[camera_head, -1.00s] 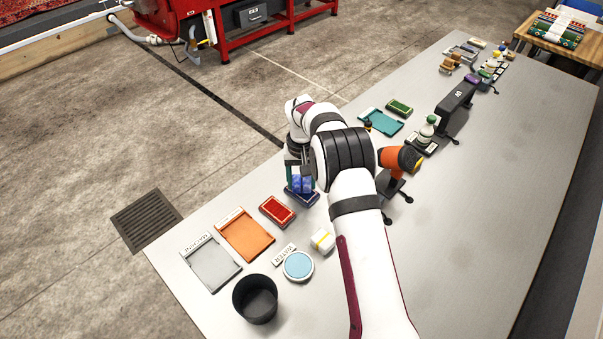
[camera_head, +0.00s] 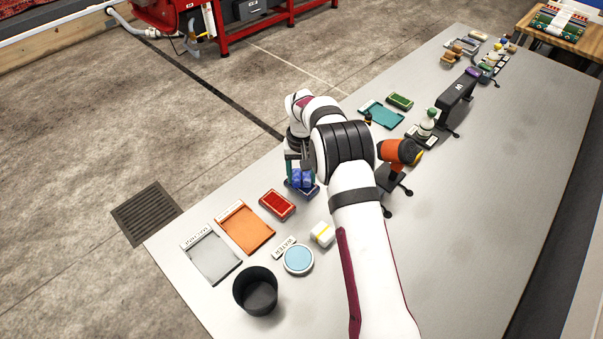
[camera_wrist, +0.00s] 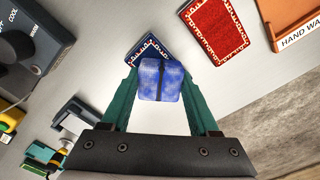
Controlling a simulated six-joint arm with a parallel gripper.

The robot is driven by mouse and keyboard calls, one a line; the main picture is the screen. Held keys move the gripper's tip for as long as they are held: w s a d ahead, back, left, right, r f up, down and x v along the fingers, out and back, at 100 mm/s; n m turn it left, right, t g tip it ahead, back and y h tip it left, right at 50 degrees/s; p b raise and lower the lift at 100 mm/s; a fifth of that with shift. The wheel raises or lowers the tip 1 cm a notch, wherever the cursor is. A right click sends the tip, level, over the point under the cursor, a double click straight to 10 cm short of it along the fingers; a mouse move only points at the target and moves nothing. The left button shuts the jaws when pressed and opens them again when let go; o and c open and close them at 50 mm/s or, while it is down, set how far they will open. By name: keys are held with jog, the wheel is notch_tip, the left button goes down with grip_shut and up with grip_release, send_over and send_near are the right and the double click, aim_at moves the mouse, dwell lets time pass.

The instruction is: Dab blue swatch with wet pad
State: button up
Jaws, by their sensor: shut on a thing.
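My gripper (camera_wrist: 160,88) is shut on a pad (camera_wrist: 161,76), which is blue with pale patches and has a dark band down its middle. The pad sits between the green fingers. The blue swatch (camera_wrist: 143,50), dark with a pale patterned border, lies on the table just beyond and partly behind the pad in the wrist view. In the head view the pad (camera_head: 300,178) is over or on the blue swatch (camera_head: 314,189), with my arm hiding part of this spot. I cannot tell whether pad and swatch touch.
A red swatch (camera_head: 277,204), an orange tray (camera_head: 245,229) and a grey tray (camera_head: 212,259) lie nearby. A white pad with a yellow band (camera_head: 322,234), a round blue water dish (camera_head: 298,259) and a black bin (camera_head: 255,291) stand closer. An orange-and-black tool (camera_head: 400,153) stands right of my arm.

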jog(key=shift+f, duration=0.45)
dwell(1.0)
jog(key=shift+r, duration=3.5)
